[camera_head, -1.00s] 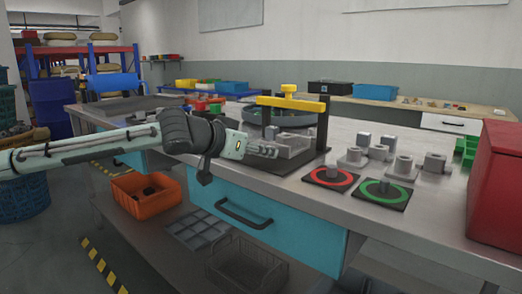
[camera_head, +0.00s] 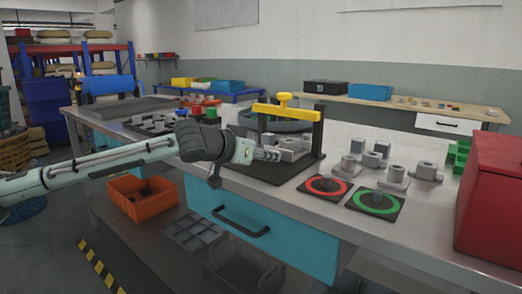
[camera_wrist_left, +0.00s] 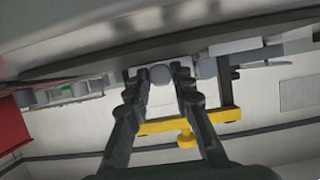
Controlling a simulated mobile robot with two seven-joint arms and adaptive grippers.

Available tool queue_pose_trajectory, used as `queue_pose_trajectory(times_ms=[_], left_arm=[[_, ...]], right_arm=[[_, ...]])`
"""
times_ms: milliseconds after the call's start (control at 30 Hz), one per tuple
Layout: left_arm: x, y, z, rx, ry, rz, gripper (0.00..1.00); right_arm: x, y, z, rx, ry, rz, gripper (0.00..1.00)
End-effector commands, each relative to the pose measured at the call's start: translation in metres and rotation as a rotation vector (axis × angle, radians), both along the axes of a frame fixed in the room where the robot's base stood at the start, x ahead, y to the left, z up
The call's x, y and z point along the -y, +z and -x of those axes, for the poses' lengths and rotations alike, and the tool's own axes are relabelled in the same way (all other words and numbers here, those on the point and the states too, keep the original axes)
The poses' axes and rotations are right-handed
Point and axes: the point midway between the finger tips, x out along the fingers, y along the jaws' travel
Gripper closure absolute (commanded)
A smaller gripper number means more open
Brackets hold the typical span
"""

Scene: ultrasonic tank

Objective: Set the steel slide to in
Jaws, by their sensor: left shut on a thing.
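The steel slide is part of a grey metal block (camera_head: 292,146) on a dark base plate, under a yellow-topped frame on the bench. In the left wrist view, which is upside down, a round grey knob (camera_wrist_left: 160,75) shows between the fingertips, with pale metal behind it. My left gripper (camera_head: 270,154) reaches in from the left, low against the block's near left side; in the left wrist view (camera_wrist_left: 161,80) it is shut on the knob. The fingers hide part of the block, and the slide's exact position is hard to read. My right gripper is out of view.
The yellow crossbar (camera_head: 287,108) with dark posts stands over the block. Red-ring (camera_head: 325,188) and green-ring (camera_head: 375,202) pads lie to the right, with several grey metal parts behind them. A red box (camera_head: 490,195) stands at the right edge. A drawer handle (camera_head: 240,222) sticks out below.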

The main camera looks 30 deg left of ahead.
Motion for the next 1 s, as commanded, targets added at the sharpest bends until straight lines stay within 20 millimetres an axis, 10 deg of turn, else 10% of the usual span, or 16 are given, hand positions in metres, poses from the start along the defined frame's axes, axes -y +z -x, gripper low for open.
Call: queue_pose_trajectory(times_ms=[267, 300, 467, 1000], left_arm=[[-0.002, 0.004, -0.003, 0.013, 0.002, 0.001, 1.0], [-0.002, 0.005, -0.003, 0.014, 0.002, 0.001, 0.76], [-0.001, 0.004, -0.003, 0.011, 0.002, 0.001, 0.56], [-0.005, 0.011, 0.02, 0.006, 0.003, -0.006, 0.56]], right_arm=[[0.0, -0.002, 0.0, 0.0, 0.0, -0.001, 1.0], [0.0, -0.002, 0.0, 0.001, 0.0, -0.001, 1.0], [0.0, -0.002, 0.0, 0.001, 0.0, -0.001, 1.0], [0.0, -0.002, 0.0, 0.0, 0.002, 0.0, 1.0]])
